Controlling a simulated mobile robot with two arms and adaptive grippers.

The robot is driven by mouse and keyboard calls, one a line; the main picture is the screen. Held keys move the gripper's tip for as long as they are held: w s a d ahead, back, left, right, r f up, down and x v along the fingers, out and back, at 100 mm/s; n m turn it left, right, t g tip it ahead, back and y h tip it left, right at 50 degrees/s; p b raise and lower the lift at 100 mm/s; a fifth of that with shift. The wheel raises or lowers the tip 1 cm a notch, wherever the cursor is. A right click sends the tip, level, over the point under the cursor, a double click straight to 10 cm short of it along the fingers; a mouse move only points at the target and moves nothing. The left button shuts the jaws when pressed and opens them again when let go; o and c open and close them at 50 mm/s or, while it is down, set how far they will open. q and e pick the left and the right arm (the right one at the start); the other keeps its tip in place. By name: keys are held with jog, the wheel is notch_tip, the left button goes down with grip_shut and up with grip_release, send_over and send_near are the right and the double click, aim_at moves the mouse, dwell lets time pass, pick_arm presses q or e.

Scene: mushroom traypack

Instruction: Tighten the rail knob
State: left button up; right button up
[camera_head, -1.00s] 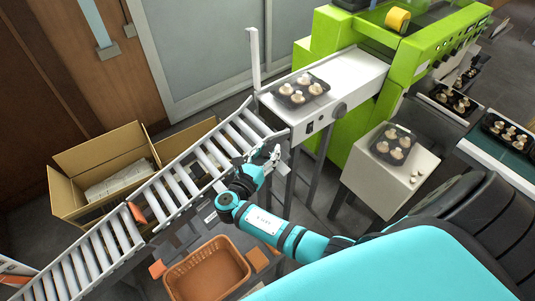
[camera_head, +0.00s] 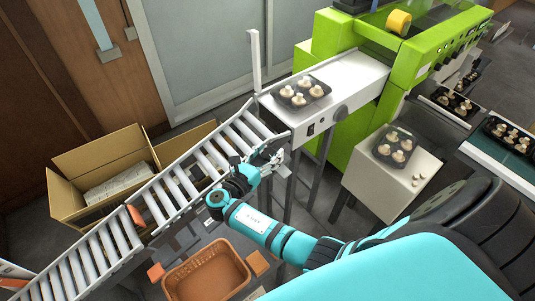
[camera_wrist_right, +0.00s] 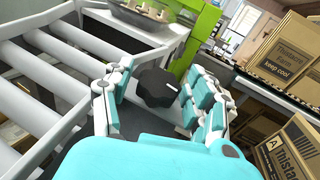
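The rail knob (camera_wrist_right: 157,87) is black and lobed, in the middle of the right wrist view, beside the roller conveyor's side rail. My right gripper (camera_wrist_right: 157,98) is open, with one finger on each side of the knob. Gaps show between the knob and the fingers, and I see no clear grip on it. In the head view my right gripper (camera_head: 272,162) is at the conveyor's upper end, below the white infeed table. The knob cannot be made out there, as the gripper covers that area. My left gripper is not in view.
The roller conveyor (camera_head: 176,187) slopes down to the left. A tray of mushrooms (camera_head: 301,91) sits on the white infeed table (camera_head: 349,72) of the green machine (camera_head: 343,32). An orange basket (camera_head: 207,276) stands below, and an open carton (camera_head: 73,160) behind the conveyor.

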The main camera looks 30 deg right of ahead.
jog(key=shift+o, duration=0.3)
jog(key=shift+r, duration=0.1)
notch_tip(320, 180, up, 10)
jog(key=shift+f, duration=0.1)
dwell(0.4)
jog(key=s+f+m+g+y, duration=0.1)
jog(key=s+f+m+y, duration=0.25)
jog(key=s+f, duration=0.2)
jog(key=m+t+y+b, duration=0.3)
jog(key=m+t+y, duration=0.9)
jog(key=m+y, duration=0.35)
send_near(268, 154)
jog(key=shift+n, duration=0.4)
jog(key=w+p, duration=0.1)
jog(key=w, duration=0.6)
jog(key=w+a+p, duration=0.1)
jog(key=w, duration=0.2)
jog(key=shift+w+a+f+p, duration=0.1)
jog(key=shift+w+f+p, duration=0.15)
jog(key=shift+f+p, duration=0.15)
